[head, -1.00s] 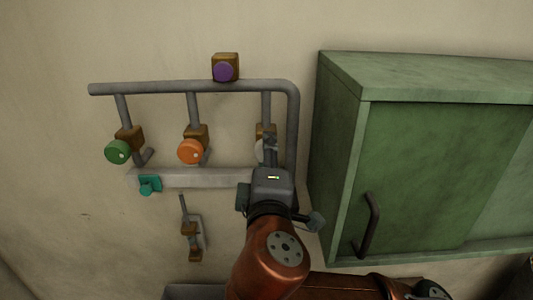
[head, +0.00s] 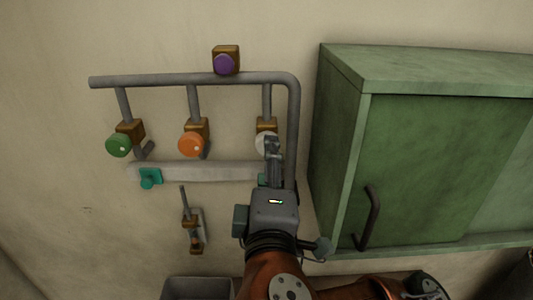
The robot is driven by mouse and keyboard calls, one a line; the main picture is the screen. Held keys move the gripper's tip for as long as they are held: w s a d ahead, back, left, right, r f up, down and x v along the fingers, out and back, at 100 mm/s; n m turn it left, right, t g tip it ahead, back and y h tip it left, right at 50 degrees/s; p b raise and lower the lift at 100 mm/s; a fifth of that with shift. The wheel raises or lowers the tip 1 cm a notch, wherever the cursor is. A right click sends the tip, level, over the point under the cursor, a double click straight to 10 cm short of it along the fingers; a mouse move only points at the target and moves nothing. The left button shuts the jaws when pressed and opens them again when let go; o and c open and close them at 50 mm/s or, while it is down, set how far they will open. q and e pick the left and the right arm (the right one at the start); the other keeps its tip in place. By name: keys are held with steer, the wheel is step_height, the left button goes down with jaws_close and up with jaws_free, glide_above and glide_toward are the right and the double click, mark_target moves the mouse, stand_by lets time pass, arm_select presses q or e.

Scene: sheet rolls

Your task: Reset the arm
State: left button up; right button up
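One arm of mine comes in from the bottom right of the head view, and its gripper (head: 272,150) points up at the wall pipes. I take it to be my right gripper. Its fingertips overlap the lower part of the white knob (head: 264,140) in the picture; I cannot tell if they touch. The fingers are seen from behind, so their opening is unclear. The gripper hides part of the grey lower bar (head: 205,172). My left gripper is not in view.
A green knob (head: 118,145), an orange knob (head: 191,144) and a purple knob (head: 224,64) sit on the pipe frame (head: 180,80). A teal valve (head: 150,177) and a lever fitting (head: 194,230) are lower. A green cabinet (head: 420,170) with a dark handle (head: 370,218) stands right. A grey bin (head: 198,287) is below.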

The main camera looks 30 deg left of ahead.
steer(key=shift+s+d, duration=0.25)
steer(key=shift+s, duration=0.1)
stand_by(0.3)
